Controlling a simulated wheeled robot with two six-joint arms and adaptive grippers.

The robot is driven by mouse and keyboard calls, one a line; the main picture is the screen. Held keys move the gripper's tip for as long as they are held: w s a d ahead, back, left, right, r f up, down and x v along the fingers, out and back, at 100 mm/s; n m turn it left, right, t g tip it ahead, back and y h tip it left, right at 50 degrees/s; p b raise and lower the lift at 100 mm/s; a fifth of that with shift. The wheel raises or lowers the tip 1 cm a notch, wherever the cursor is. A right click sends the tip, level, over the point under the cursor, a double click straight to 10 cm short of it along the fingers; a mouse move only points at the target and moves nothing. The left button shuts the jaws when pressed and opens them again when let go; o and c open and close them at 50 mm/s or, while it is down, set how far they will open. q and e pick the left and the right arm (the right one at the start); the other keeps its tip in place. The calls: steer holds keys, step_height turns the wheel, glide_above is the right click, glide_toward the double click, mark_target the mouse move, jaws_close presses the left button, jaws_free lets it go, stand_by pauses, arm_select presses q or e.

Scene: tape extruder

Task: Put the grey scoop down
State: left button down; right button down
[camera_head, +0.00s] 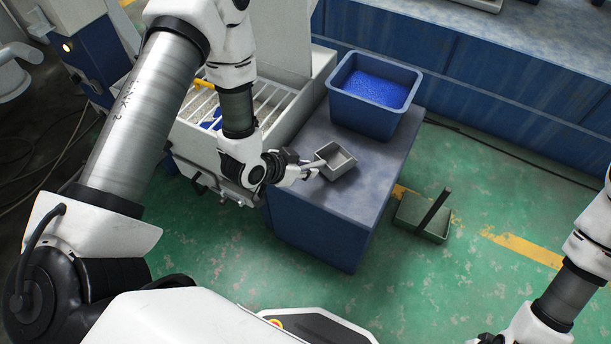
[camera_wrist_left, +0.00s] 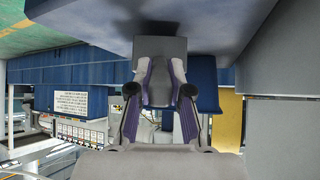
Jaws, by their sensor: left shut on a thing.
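The grey scoop (camera_head: 340,157) is a small square open pan, over the top of the blue cabinet (camera_head: 376,152). My left gripper (camera_head: 312,171) is shut on the scoop at its near left side. I cannot tell whether the scoop touches the cabinet top or hangs just above it. In the left wrist view the scoop (camera_wrist_left: 162,47) shows as a grey block beyond the purple-edged fingers (camera_wrist_left: 160,85). My right arm comes in at the lower right, and only a dark bit of its gripper (camera_head: 487,339) shows at the bottom edge.
A blue bin (camera_head: 345,104) of blue pellets stands on the cabinet's far part. A machine with a white slatted grate (camera_head: 262,100) is directly left of the cabinet. A green dustpan (camera_head: 423,219) with an upright dark handle is on the green floor to the right.

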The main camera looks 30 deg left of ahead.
arm_select(q)
steer(key=shift+f+b, duration=0.3)
steer(key=shift+f, duration=0.95)
steer(key=c, duration=1.1)
jaws_free()
steer(key=shift+r, duration=0.2)
steer(key=p+v, duration=0.5)
steer(key=v, duration=0.7)
steer(key=s+f+n+g+y, duration=0.1)
steer(key=s+f+g, duration=0.2)
steer(key=s+f, duration=0.1)
steer(key=s+f+n+g+y, duration=0.1)
steer(key=s+f+n+g, duration=0.1)
steer(key=s+f, duration=0.2)
steer(key=s+d+f+n+g+y, duration=0.1)
steer(key=s+f+n+g+y, duration=0.1)
steer(key=s, duration=0.5)
steer(key=shift+s+f+g+b, duration=0.15)
steer(key=shift+f+g, duration=0.25)
steer(key=shift+f, duration=0.2)
steer(key=shift+s+f+g+b, duration=0.2)
steer(key=shift+f+g, duration=0.2)
steer(key=shift+f, duration=0.15)
